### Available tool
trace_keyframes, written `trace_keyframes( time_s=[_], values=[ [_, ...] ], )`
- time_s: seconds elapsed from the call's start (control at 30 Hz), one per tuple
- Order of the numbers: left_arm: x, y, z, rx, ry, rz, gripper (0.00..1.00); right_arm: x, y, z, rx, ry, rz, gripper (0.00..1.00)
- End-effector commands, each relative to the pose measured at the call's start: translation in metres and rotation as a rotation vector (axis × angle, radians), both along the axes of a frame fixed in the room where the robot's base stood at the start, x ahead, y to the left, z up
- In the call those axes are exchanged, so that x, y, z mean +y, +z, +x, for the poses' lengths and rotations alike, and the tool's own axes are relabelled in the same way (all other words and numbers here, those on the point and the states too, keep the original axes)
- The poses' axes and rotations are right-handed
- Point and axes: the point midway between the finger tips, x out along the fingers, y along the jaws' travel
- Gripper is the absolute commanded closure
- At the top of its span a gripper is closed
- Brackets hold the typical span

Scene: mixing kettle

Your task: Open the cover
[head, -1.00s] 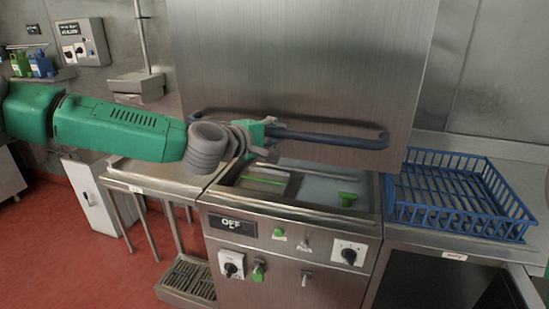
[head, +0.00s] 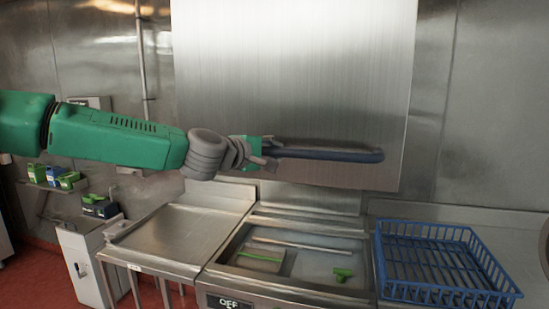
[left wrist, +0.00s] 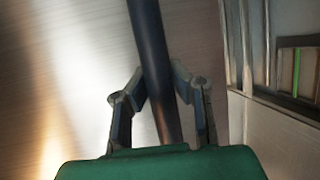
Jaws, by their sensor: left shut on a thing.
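The cover (head: 300,80) is a large brushed-steel panel, raised well above the machine's basin. Its dark blue bar handle (head: 330,154) runs along the lower edge. My left gripper (head: 266,153) is shut on the handle near its left end. In the left wrist view, the handle (left wrist: 150,50) passes between the two fingers of my left gripper (left wrist: 163,92). Under the cover, the open basin (head: 240,232) shows green pieces inside. My right gripper is not in view.
A blue wire rack (head: 440,262) stands on the counter right of the basin. A steel side table (head: 180,235) is at the left. Green and blue bottles (head: 50,175) sit on a wall shelf at far left. The space between cover and basin is clear.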

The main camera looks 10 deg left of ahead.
Motion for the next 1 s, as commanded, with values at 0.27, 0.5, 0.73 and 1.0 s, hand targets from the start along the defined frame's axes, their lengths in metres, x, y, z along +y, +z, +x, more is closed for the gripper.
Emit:
trace_keyframes(
  time_s=[0.27,0.5,0.73,1.0],
  values=[
    [-0.002,-0.003,-0.001,0.004,-0.004,0.002,0.69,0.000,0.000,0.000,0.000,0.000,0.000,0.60],
    [-0.001,-0.003,0.001,0.004,-0.001,0.001,0.59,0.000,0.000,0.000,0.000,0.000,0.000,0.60],
    [0.004,-0.001,-0.006,0.003,0.000,0.000,0.59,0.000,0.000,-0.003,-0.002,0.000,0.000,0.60],
    [0.027,0.010,-0.056,0.002,-0.001,-0.002,0.59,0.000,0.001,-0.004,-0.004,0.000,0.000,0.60]
  ],
)
